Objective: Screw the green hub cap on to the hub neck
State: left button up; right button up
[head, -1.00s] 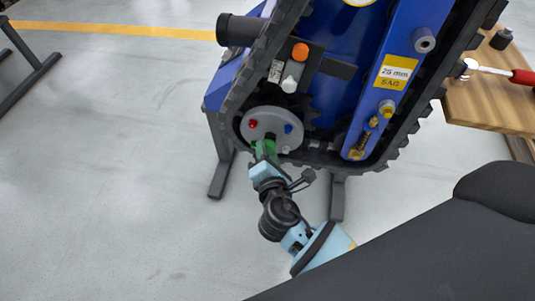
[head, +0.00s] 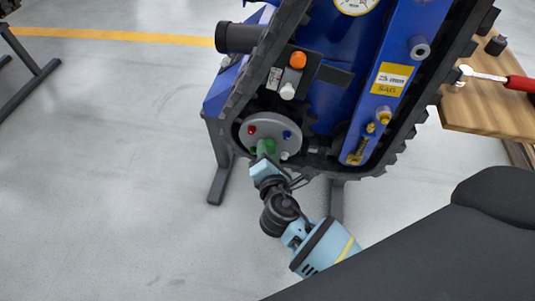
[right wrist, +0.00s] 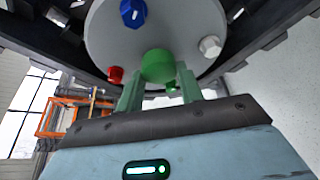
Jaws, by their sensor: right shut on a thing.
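The green hub cap (right wrist: 158,66) is between the fingertips of my right gripper (right wrist: 160,78) in the right wrist view. The gripper is shut on it, in front of the grey hub disc (right wrist: 200,22). The cap hides the hub neck, so I cannot tell whether they touch. In the head view my right gripper (head: 264,149) reaches up to the lower part of the disc (head: 258,134), with green showing at its tip. My left gripper is not in view.
The disc carries red (right wrist: 115,75), blue (right wrist: 132,12) and white (right wrist: 210,46) knobs close to my fingers. The black track (head: 237,97) surrounds it on the blue carrier (head: 333,60). A wooden table (head: 490,110) with a red-handled tool stands right.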

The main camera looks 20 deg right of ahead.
jog(key=shift+w+d+r, duration=0.1)
jog(key=shift+w, duration=0.05)
jog(key=o, duration=1)
jog(key=shift+o, duration=0.5)
pick_arm(q)
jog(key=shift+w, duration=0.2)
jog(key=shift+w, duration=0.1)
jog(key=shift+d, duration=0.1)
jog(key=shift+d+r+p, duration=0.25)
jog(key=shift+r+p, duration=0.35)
jog(key=shift+p, duration=0.05)
pick_arm(e)
jog(key=v, duration=0.8)
